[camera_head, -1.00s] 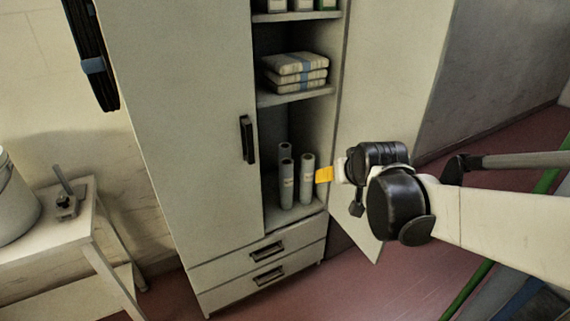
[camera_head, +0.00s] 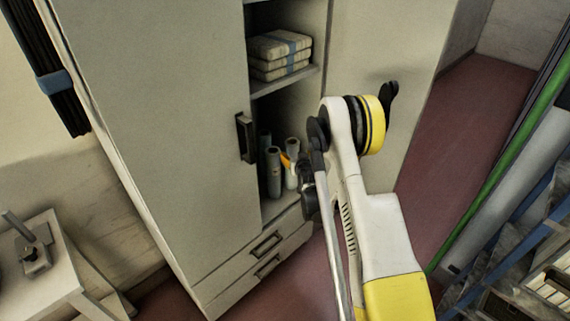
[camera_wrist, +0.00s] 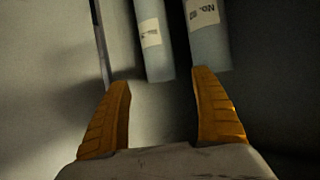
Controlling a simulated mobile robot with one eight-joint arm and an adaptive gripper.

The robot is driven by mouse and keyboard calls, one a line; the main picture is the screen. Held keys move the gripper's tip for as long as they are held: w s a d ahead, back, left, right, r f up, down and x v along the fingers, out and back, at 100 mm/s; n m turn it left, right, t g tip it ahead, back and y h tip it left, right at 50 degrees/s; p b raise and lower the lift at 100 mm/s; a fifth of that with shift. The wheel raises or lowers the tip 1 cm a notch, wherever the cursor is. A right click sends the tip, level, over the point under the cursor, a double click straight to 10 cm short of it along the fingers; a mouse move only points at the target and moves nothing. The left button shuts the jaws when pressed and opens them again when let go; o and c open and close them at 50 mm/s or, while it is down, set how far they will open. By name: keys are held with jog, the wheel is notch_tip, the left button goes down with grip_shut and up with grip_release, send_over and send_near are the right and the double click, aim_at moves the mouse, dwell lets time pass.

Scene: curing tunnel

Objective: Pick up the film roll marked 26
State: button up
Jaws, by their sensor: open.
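Several grey film rolls stand upright on the lower shelf of the open cabinet; a front roll (camera_head: 273,172) and a right roll (camera_head: 292,151) show best in the head view. My gripper (camera_head: 287,161) is at the shelf opening, close to the right roll. In the wrist view my gripper (camera_wrist: 162,80) is open and empty, with two orange fingers. Ahead are a left roll (camera_wrist: 152,42) between the finger lines and a right roll (camera_wrist: 207,38) ahead of the right finger. Both carry pale labels; I cannot read a 26 on either.
A closed cabinet door with a black handle (camera_head: 246,138) stands left of the opening. The open door (camera_head: 375,55) is on the right. Strapped bundles (camera_head: 280,55) lie on the shelf above. Drawers (camera_head: 266,255) are below. A small table (camera_head: 60,255) stands at left.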

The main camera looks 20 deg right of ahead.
aim_at(293, 150)
jog(key=b+x, duration=0.1)
jog(key=x, duration=0.3)
jog(key=shift+d+f, duration=0.2)
jog(key=b+x, duration=0.3)
jog(key=x, duration=0.2)
jog(key=shift+w+a+r, duration=0.1)
jog(key=shift+w+r, duration=0.05)
jog(key=shift+w, duration=0.4)
jog(key=shift+c, duration=0.2)
jog(key=c, duration=1.5)
